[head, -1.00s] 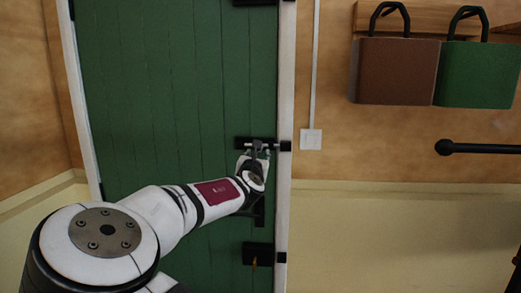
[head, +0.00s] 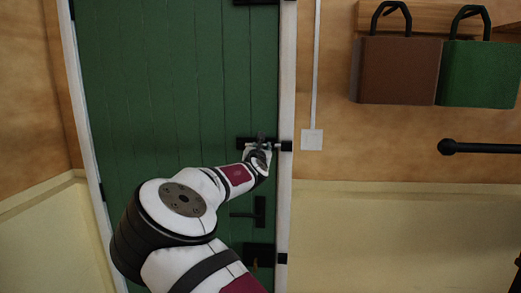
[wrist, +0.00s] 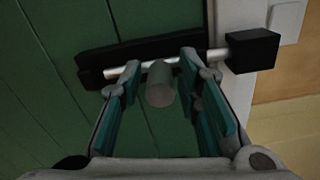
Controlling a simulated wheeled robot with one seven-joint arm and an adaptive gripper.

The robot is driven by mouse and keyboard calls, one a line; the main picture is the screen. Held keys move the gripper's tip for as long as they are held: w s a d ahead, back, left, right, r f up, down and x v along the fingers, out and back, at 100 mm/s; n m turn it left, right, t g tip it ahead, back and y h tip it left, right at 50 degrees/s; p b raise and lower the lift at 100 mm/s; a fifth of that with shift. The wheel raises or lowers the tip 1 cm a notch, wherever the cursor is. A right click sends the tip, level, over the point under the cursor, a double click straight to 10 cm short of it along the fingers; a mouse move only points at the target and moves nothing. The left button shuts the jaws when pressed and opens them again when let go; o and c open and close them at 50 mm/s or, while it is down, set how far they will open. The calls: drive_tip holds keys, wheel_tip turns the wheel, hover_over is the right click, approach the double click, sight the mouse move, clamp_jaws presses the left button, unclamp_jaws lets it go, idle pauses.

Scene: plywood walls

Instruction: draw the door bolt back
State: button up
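The door bolt's dark backplate (head: 243,142) is on the green door (head: 150,100), near its right edge. In the wrist view its silver rod (wrist: 216,54) runs from the backplate (wrist: 100,60) to the black keeper (wrist: 252,50) on the white frame, and its end meets the keeper. A grey cylindrical knob (wrist: 160,84) sticks out from the rod towards me. My gripper (head: 259,147) is at the bolt. In the wrist view its teal-padded fingers (wrist: 160,75) are open on either side of the knob, with visible gaps to it.
A dark lever handle (head: 257,213) sits below the bolt, and a lock plate (head: 256,254) lies lower, partly behind my arm. A white switch (head: 312,139) is right of the frame. A black rail (head: 480,148) and hanging bags (head: 400,70) are further right.

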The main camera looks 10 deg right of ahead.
clamp_jaws()
drive_tip(key=a, duration=0.1)
drive_tip(key=w+a+b, duration=0.1)
drive_tip(key=a, duration=0.3)
drive_tip(key=shift+w+a+b, duration=0.15)
drive_tip(key=shift+w+b, duration=0.15)
drive_tip(key=shift+b, duration=0.1)
drive_tip(key=shift+o, duration=2.2)
unclamp_jaws()
drive_tip(key=shift+a, duration=0.1)
drive_tip(key=v, duration=1.2)
